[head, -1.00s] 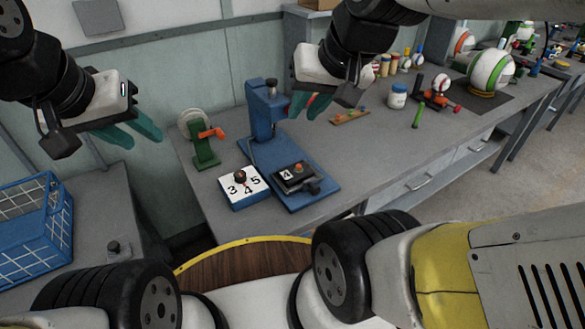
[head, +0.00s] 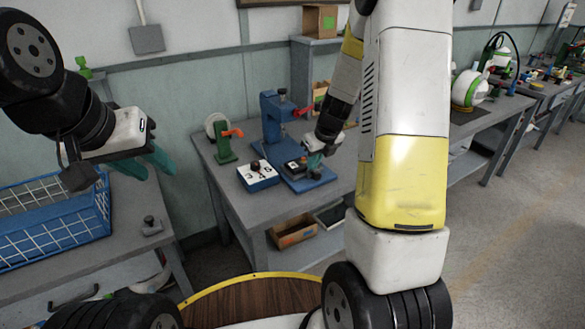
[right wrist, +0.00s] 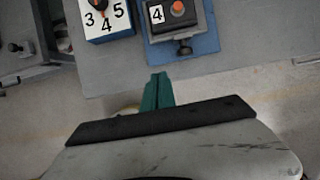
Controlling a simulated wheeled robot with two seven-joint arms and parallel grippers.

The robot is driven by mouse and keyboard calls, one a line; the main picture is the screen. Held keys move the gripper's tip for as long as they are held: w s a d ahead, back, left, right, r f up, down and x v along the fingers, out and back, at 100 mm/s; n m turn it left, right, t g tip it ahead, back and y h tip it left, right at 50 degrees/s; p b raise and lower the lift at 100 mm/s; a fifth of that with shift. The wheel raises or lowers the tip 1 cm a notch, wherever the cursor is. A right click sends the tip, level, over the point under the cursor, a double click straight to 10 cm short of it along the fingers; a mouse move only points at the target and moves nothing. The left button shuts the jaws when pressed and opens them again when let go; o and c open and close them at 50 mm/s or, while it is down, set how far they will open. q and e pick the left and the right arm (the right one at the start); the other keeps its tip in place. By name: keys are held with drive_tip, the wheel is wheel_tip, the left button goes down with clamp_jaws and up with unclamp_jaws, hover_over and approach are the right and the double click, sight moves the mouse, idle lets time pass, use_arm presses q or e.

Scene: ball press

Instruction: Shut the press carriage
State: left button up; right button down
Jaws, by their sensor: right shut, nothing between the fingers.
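The blue press (head: 271,118) stands on the grey bench, with its column at the back of a blue base plate. The black press carriage (head: 294,165), marked 4, sits on the front part of the plate, out in front of the column. In the right wrist view the carriage (right wrist: 160,31) carries an orange ball and has a dark knob (right wrist: 184,48) on its front. My right gripper (right wrist: 158,92) is shut and empty, just in front of the knob, with a small gap showing. My left gripper (head: 150,166) is open and empty, off to the left in the air.
A white-topped box (head: 258,173) with numbers 3, 4, 5 and a dial sits left of the carriage. A green stand with an orange handle (head: 226,140) is behind it. A blue wire basket (head: 50,222) is on the left table. Free floor lies at right.

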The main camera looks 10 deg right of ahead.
approach(297, 180)
drive_tip(key=f, duration=0.2)
drive_tip(key=s+f, duration=0.1)
drive_tip(key=f, duration=0.2)
drive_tip(key=shift+s+d+f, duration=0.25)
drive_tip(key=shift+s+f, duration=0.1)
drive_tip(key=shift+s, duration=0.05)
drive_tip(key=w, duration=0.1)
drive_tip(key=w+a, duration=0.1)
drive_tip(key=shift+w+r, duration=0.25)
drive_tip(key=shift+w, duration=0.05)
drive_tip(key=shift+w+a, duration=0.15)
drive_tip(key=shift+w, duration=0.45)
